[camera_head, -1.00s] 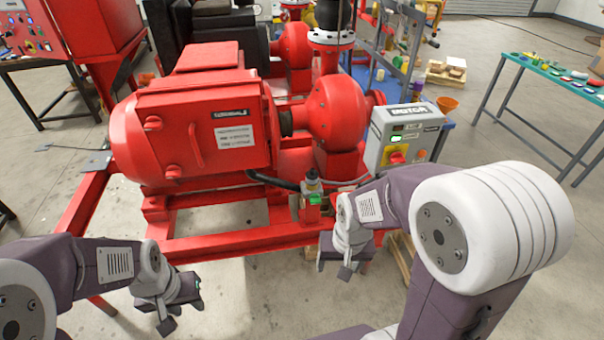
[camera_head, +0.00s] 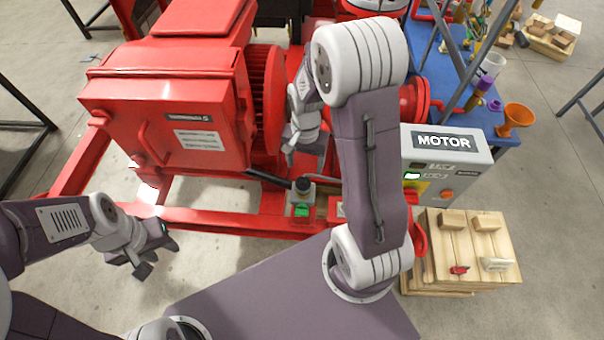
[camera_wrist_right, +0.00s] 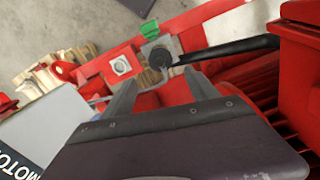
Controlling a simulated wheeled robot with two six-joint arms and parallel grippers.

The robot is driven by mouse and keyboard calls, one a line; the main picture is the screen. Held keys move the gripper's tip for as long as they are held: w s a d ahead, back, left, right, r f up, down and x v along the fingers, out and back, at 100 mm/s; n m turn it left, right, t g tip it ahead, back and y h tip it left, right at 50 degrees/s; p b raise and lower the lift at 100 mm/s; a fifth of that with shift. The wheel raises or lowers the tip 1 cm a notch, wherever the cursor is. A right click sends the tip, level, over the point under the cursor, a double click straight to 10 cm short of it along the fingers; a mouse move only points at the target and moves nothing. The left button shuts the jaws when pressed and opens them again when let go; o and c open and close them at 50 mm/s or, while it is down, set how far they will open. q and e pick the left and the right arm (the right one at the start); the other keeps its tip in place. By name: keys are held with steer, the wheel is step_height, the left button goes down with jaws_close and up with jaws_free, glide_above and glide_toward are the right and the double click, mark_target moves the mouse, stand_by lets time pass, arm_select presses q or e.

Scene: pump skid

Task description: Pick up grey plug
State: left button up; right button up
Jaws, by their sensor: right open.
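The grey plug (camera_head: 303,186) looks dark grey and round. It sits on a small box with a green front on the red skid's front rail, and a black cable runs left from it to the motor. The plug also shows in the right wrist view (camera_wrist_right: 160,58), just beyond and between the fingertips. My right gripper (camera_head: 304,150) is open and empty, apart from the plug; its fingers show in the right wrist view (camera_wrist_right: 162,90). My left gripper (camera_head: 157,258) hangs open and empty at the left, in front of the front rail.
A second small box (camera_wrist_right: 121,65) with a pale square face is beside the plug's box. The grey MOTOR control box (camera_head: 440,160) stands to the right. A wooden pallet (camera_head: 470,245) with small parts is below it. The red motor (camera_head: 165,110) fills the left.

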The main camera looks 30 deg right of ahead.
mark_target(303, 179)
steer(key=shift+s+a+f, duration=0.25)
steer(key=shift+s+a, duration=0.1)
steer(key=shift+a, duration=0.2)
steer(key=f, duration=0.2)
steer(key=shift+w+d+f, duration=0.25)
steer(key=shift+d+f, duration=0.05)
steer(key=shift+f, duration=0.1)
steer(key=shift+w+d+f, duration=0.15)
steer(key=shift+f, duration=0.1)
steer(key=f, duration=0.4)
steer(key=shift+s+a+f, duration=0.1)
steer(key=shift+s+a, duration=0.3)
steer(key=shift+w+d+f, duration=0.15)
steer(key=shift+w+f, duration=0.05)
steer(key=shift+f, duration=0.25)
steer(key=shift+s+r, duration=0.1)
steer(key=c, duration=0.7)
jaws_close()
arm_select(q)
steer(key=shift+s+a, duration=0.1)
steer(key=shift+a, duration=0.2)
arm_select(e)
steer(key=shift+r, duration=0.1)
